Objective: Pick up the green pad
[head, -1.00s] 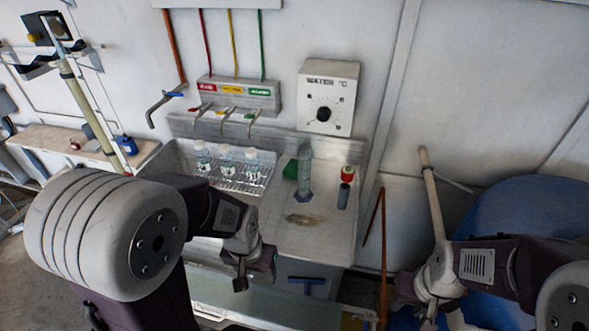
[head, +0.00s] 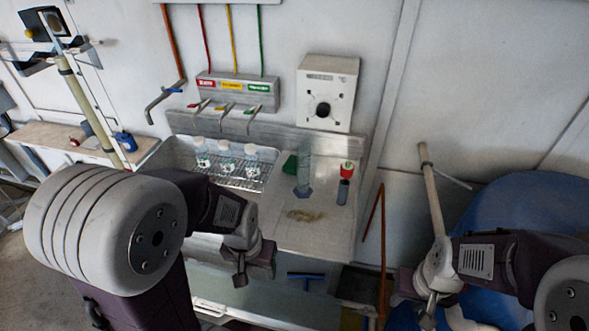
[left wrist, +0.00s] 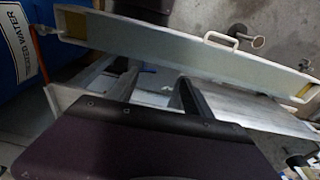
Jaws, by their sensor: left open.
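The green pad (head: 290,166) is on the sink's drainboard, beside and partly behind a clear measuring cylinder (head: 304,170). Only part of the pad shows. My left gripper (head: 256,270) hangs in front of the sink, below and left of the pad and well apart from it. In the left wrist view its two fingers (left wrist: 157,92) stand apart with nothing held between them; the pad is not in that view. My right gripper (head: 426,302) is at the lower right, away from the sink, and its jaw opening is unclear.
A dark tube with a red cap (head: 346,177) stands right of the cylinder. A brown stain (head: 304,215) marks the drainboard. Several bottles (head: 227,158) stand on a wire rack in the basin. Taps (head: 228,110) overhang the back. A blue drum (head: 520,205) is at right.

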